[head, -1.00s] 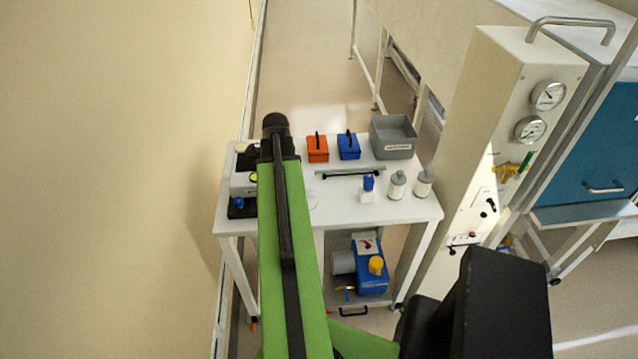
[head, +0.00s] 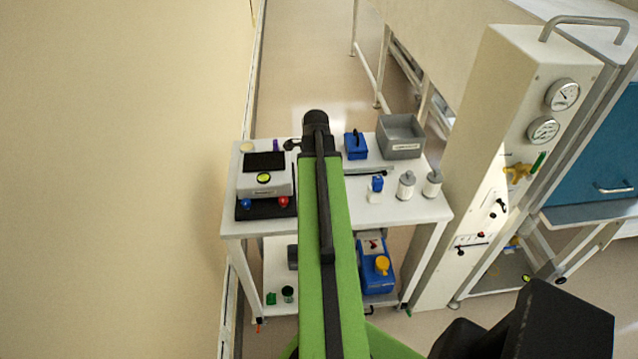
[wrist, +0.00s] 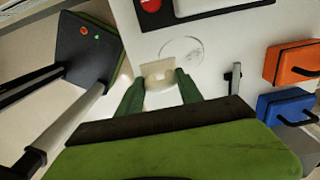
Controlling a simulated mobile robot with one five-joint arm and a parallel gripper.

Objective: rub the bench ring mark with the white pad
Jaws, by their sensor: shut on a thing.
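The white pad (wrist: 157,70) is a small cream-white block between the green fingertips of my gripper (wrist: 158,79) in the wrist view. My gripper is shut on it. The ring mark (wrist: 189,62) is a thin grey circle on the white bench top (wrist: 225,48). The pad overlaps the ring's near left edge in the picture; I cannot tell whether it touches the surface. In the head view my arm covers the gripper, the pad and the ring mark.
A blue box (head: 356,147), a grey bin (head: 400,140) and two white bottles (head: 406,187) stand on the right of the bench. A grey device (head: 268,183) on a black mat is at left. An orange box (wrist: 290,64) shows in the wrist view.

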